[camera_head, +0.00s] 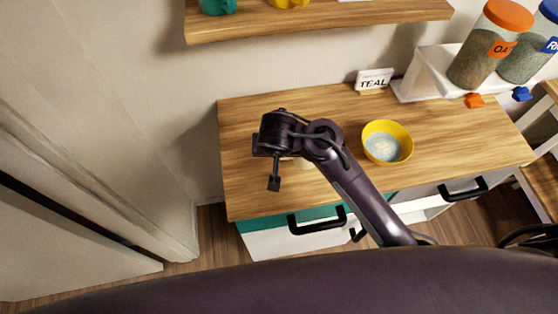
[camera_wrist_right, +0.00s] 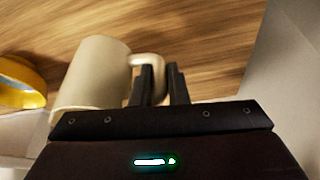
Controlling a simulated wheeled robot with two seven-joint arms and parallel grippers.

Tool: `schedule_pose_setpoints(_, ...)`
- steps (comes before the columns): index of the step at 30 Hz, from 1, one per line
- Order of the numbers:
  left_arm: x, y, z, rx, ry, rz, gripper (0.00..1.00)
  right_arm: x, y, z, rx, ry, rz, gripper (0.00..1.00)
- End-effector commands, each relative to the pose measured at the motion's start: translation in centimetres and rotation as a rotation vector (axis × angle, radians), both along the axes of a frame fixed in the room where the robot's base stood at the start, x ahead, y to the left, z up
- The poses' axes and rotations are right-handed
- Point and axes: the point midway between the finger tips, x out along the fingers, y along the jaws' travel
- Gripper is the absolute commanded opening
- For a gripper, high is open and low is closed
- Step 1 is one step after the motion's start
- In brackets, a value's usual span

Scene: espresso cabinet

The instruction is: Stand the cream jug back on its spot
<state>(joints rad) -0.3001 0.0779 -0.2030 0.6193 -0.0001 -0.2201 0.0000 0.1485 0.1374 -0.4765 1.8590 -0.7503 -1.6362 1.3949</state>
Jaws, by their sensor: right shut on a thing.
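The cream jug (camera_wrist_right: 93,75) is a plain cream-coloured vessel, left of the fingers in the right wrist view. Its looped handle (camera_wrist_right: 150,60) reaches to my right gripper (camera_wrist_right: 163,80), whose two dark fingers are shut on it. In the head view my right gripper (camera_head: 274,170) is over the left part of the wooden counter. Only a pale sliver, likely the jug (camera_head: 305,163), shows under the wrist; the arm hides the rest. I cannot tell whether the jug touches the counter. No marked spot for it can be made out. My left gripper is not in view.
A yellow bowl (camera_head: 387,142) with pale contents stands right of the arm. A TEAL sign (camera_head: 374,79) stands at the back, beside a white riser (camera_head: 435,75) with orange- and blue-lidded jars. A wooden shelf (camera_head: 310,17) hangs above. The counter's left and back-left (camera_head: 245,120) are clear.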

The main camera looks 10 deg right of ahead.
Motion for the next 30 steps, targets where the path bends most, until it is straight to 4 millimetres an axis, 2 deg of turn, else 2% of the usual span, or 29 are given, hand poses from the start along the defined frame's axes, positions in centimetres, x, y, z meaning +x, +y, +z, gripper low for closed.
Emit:
schedule_pose_setpoints(5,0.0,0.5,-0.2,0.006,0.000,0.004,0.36,0.1,0.0,-1.6,0.000,-0.003,0.001,0.00)
schedule_pose_setpoints(13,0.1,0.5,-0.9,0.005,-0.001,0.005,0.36,0.1,-0.1,-5.4,-0.003,-0.003,0.001,0.00)
schedule_pose_setpoints(27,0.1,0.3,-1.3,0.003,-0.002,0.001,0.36,0.1,0.0,-6.3,0.001,-0.002,-0.001,0.00)
schedule_pose_setpoints(28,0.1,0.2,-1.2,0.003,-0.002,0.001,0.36,0.1,0.0,-6.2,0.001,-0.001,-0.001,0.17)
schedule_pose_setpoints(30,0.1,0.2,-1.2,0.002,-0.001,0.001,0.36,0.0,0.0,-6.2,0.001,-0.001,-0.001,0.26)
